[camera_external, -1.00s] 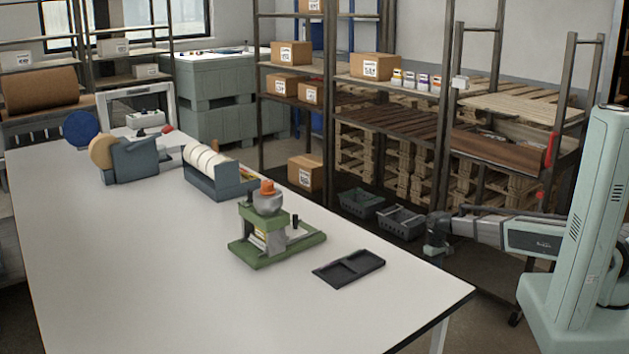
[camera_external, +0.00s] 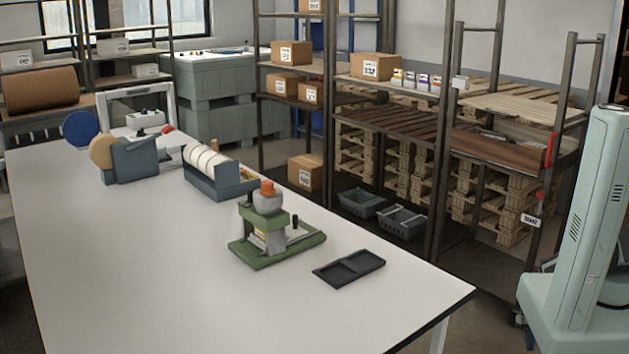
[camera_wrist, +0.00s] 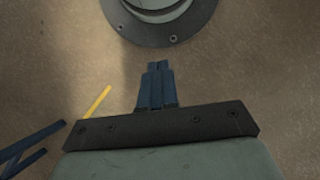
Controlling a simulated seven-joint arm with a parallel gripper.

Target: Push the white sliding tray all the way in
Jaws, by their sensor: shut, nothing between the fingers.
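I cannot make out a white sliding tray for certain. A green press-like device (camera_external: 268,230) with an orange top stands on the table in the external view, with a small pale and yellow part inside it. A pale machine (camera_external: 147,119) with a red knob stands at the table's far end, partly hidden behind a grey-blue tape holder (camera_external: 135,160). My gripper (camera_wrist: 157,66) shows in the wrist view, shut and empty over brown floor, with no table in that view. The external view does not show my gripper.
The white table (camera_external: 130,265) is clear at its front and left. A black shallow tray (camera_external: 348,268) lies near its right edge. A grey dispenser (camera_external: 215,172) with white rolls stands behind the green device. Shelving and pallets stand beyond. The wrist view shows a yellow strip (camera_wrist: 97,102) on the floor.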

